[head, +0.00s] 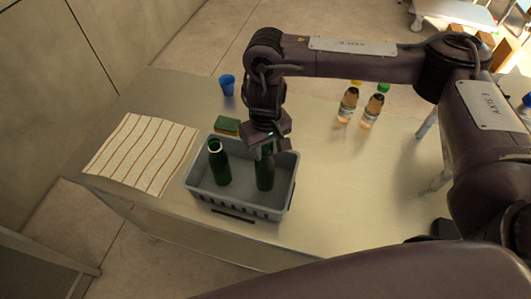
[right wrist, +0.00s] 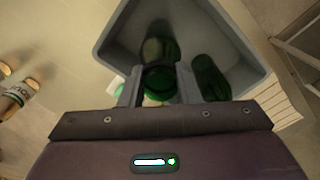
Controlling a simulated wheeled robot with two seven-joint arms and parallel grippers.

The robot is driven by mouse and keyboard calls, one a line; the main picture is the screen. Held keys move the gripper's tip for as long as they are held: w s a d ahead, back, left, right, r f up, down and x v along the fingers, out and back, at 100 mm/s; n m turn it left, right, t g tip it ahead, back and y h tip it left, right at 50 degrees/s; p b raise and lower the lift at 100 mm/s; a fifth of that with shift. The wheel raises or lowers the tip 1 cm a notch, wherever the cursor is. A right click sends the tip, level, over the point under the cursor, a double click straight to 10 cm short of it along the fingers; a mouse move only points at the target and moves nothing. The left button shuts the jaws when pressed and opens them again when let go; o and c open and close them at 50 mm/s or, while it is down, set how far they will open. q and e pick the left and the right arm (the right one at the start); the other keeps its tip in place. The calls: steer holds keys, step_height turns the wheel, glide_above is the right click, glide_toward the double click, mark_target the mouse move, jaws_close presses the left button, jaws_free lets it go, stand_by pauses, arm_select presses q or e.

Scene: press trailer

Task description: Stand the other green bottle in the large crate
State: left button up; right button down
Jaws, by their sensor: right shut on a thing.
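A grey crate (head: 236,207) stands on the table. One green bottle (head: 218,164) stands upright in its left part; it also shows in the right wrist view (right wrist: 211,78). The other green bottle (head: 265,172) is upright in the crate's right part, and in the right wrist view (right wrist: 158,50) it is between the fingers. My right gripper (head: 264,145) is over the crate, shut on this bottle near its top. Whether the bottle's base touches the crate floor is hard to tell. My left gripper is not in view.
A striped cloth (head: 142,153) lies left of the crate. A sponge (head: 227,125) and a blue cup (head: 227,85) are behind it. Two bottles with amber contents, one yellow-capped (head: 348,104) and one green-capped (head: 373,109), stand at the back right. The table right of the crate is clear.

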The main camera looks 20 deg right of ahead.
steer(key=shift+f, duration=1.55)
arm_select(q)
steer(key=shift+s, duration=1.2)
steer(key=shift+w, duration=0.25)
arm_select(e)
steer(key=c, duration=1.1)
jaws_free()
steer(key=shift+f, duration=0.1)
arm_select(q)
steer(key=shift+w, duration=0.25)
arm_select(e)
steer(key=shift+o, duration=0.2)
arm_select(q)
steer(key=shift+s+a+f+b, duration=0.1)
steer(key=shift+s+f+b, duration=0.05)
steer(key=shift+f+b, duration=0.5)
arm_select(e)
step_height(320, 180, up, 12)
steer(key=shift+r, duration=0.15)
